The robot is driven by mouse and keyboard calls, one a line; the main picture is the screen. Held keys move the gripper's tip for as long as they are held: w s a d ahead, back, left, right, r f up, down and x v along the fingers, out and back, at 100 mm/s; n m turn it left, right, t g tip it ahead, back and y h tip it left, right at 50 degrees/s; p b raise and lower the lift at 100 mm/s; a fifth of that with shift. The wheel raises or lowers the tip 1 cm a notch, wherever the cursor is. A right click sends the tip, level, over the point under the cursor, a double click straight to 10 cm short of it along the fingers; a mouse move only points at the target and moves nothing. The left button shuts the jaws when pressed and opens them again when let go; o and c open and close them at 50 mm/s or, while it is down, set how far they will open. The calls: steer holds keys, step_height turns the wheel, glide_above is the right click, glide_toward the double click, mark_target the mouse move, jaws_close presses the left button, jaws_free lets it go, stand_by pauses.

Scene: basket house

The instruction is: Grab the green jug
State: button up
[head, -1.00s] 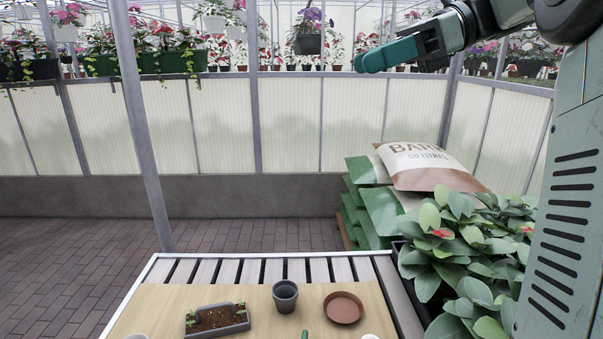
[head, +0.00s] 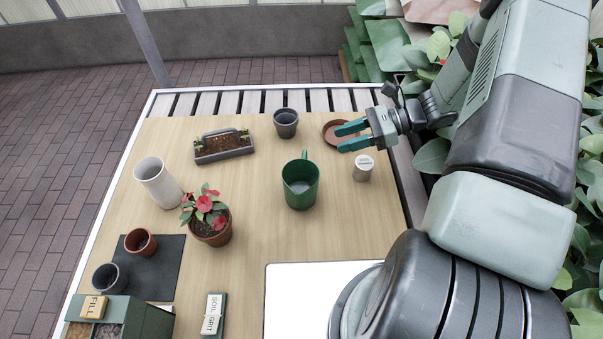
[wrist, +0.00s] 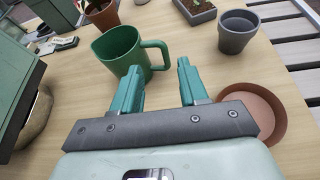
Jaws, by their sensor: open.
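The green jug (head: 300,188) stands upright near the middle of the wooden table, with its handle at the back in the head view. My gripper (head: 340,137) is open and empty, up and to the right of the jug, apart from it, fingers pointing left. In the wrist view the jug (wrist: 120,50) is beyond the left finger, its handle reaching right between the line of the two fingertips (wrist: 162,68). No part of the jug is hidden in the head view.
Near my gripper are a grey pot (head: 286,124), a terracotta saucer (head: 335,128) and a white-lidded jar (head: 363,170). A seedling tray (head: 224,150), white vase (head: 158,184) and flowering plant (head: 211,232) stand left. Bare wood lies in front of the jug.

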mark_target(305, 156)
steer(key=f, duration=0.3)
steer(key=shift+a+f, duration=0.2)
steer(key=shift+a, duration=0.15)
steer(key=x, duration=1)
steer(key=shift+w+a+r, duration=0.15)
steer(key=shift+w+r, duration=0.05)
steer(key=shift+r, duration=0.1)
jaws_close()
